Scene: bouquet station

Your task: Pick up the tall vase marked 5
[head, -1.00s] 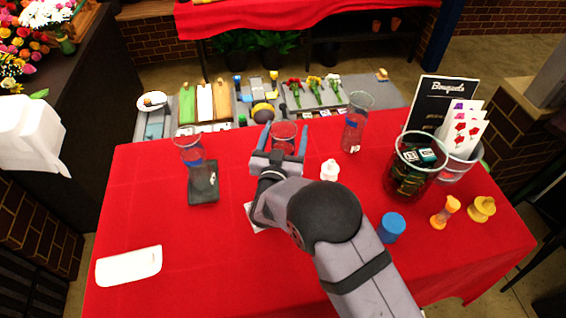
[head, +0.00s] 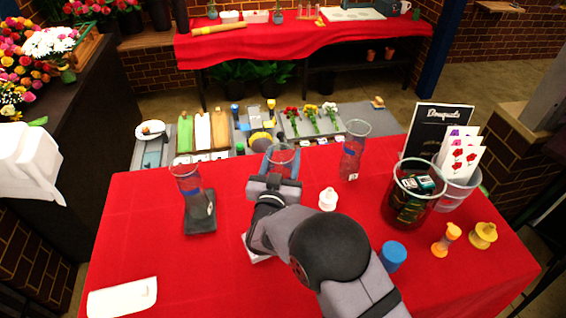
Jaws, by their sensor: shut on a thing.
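Three clear vases stand on the red table (head: 130,235). The left vase (head: 187,180) stands on a dark square pad, and the right vase (head: 354,150) has a small white tag low on it. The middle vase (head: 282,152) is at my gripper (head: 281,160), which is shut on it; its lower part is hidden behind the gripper. The blue fingers lie on either side of the middle vase. I cannot read a 5 on any vase.
A white bottle (head: 328,199) is close right of my gripper. A dark-filled glass container (head: 412,203), a blue cylinder (head: 393,255) and yellow-orange pieces (head: 483,235) stand on the right.

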